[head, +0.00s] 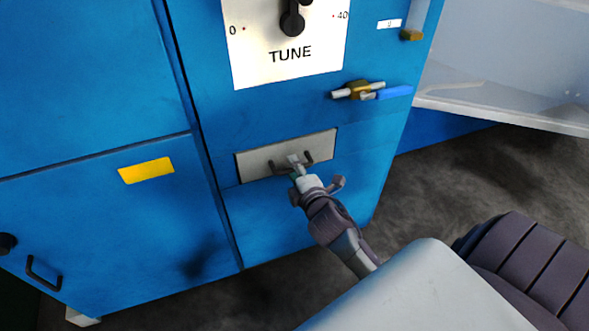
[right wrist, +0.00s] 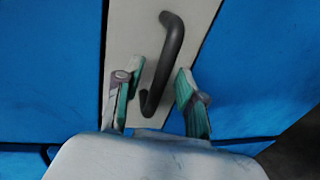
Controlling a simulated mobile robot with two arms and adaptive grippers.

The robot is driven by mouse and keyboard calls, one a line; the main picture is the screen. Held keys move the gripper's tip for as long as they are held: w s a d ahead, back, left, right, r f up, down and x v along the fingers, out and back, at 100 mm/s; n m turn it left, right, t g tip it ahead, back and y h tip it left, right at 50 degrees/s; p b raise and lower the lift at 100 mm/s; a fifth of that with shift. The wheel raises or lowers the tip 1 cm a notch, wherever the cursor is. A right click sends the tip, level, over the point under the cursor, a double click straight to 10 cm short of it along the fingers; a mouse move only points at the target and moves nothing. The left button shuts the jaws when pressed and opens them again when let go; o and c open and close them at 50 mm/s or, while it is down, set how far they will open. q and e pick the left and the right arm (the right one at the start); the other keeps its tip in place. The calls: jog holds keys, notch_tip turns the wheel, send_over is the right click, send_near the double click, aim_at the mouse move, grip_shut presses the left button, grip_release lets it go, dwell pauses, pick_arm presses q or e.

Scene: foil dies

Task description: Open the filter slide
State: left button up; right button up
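The filter slide looks to be the pale grey panel (head: 258,164) set low in the blue cabinet front, with its face flush or nearly so. It carries a dark bow handle (head: 309,157), partly hidden by my gripper in the head view. My right gripper (head: 295,164) is at this handle. In the right wrist view the handle (right wrist: 169,48) passes between the two green-padded fingers (right wrist: 158,70). The fingers stand apart, with visible gaps on both sides of the handle. The grey panel (right wrist: 122,35) lies behind them. My left gripper is not in view.
Above the slide are a white TUNE plate (head: 285,65) with a black knob (head: 292,23) and a brass latch (head: 359,90) with a blue tab. A black handle (head: 43,275) is at lower left. A pale open shelf (head: 500,95) stands at right. Dark floor (head: 450,190) is clear.

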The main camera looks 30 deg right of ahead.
jog(key=shift+w, duration=0.15)
grip_shut()
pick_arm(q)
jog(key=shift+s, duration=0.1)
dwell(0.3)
